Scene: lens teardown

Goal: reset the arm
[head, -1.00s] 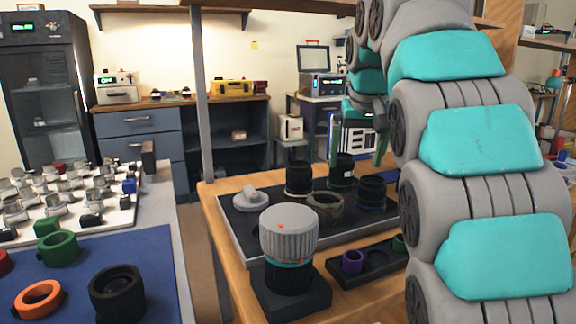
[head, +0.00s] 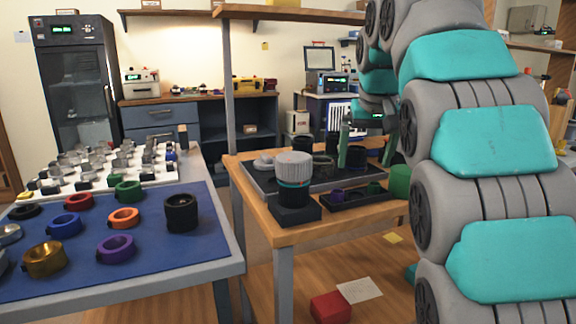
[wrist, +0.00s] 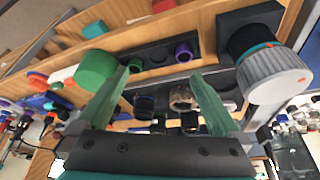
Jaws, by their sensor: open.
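My arm, with grey and teal links, rises along the right side of the head view and reaches over the wooden workbench (head: 300,235). My gripper (head: 365,155) hangs over the bench's right part, its green fingers apart. In the wrist view my gripper (wrist: 160,95) is open, with nothing held between the fingers. Beneath it are a dark tray (head: 262,182) with dark lens parts and a small black holder (head: 340,201) with purple and green rings. A lens with a grey ribbed cap (head: 294,165) stands upright on a black block (head: 296,215).
A blue mat (head: 150,240) with coloured rings and a black lens barrel (head: 181,212) lies on the left table. A green cylinder (head: 400,180) stands at the bench's right. A red box (head: 331,307) and paper (head: 359,290) lie lower down.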

